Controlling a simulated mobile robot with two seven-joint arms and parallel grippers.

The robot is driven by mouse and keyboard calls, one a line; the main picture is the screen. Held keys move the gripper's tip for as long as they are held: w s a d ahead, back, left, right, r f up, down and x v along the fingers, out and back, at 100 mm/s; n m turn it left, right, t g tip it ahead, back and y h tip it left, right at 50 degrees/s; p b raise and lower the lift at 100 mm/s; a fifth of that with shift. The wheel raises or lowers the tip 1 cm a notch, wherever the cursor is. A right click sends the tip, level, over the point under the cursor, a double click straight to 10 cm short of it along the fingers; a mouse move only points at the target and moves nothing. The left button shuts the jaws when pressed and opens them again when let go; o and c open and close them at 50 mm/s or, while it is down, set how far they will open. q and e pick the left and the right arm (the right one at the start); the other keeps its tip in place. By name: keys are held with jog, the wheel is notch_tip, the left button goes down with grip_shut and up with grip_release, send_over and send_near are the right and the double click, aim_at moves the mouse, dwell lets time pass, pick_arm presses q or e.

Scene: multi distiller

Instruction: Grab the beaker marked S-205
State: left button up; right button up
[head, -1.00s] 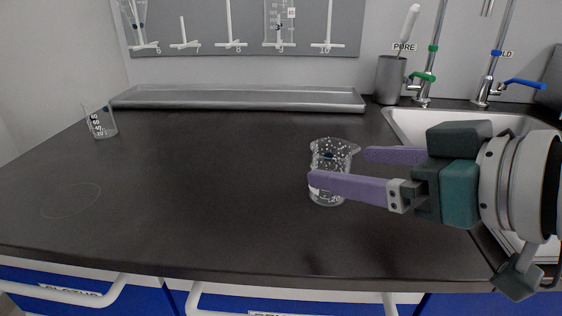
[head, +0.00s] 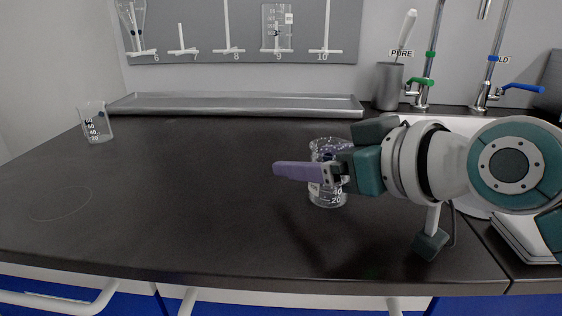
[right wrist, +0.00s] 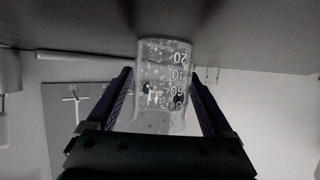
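A clear glass beaker (head: 328,196) with white scale numbers and speckles stands upright on the dark counter, right of the middle. No S-205 mark is legible on it. My right gripper (head: 296,168) reaches over from the right, with one purple finger crossing in front of the beaker; the other finger is mostly hidden. In the right wrist view, which looks upside down, the beaker (right wrist: 162,58) stands between the spread fingers (right wrist: 160,82), with narrow gaps at its sides. A second clear beaker (head: 96,124) stands at the far left. My left gripper is not in view.
A long grey tray (head: 235,103) lies along the back wall under a grey peg panel (head: 200,45) with glassware. A grey brush holder (head: 388,86) and two taps stand at the back right by the sink.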

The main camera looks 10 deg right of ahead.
jog(key=c, duration=1.3)
jog(key=shift+o, duration=0.2)
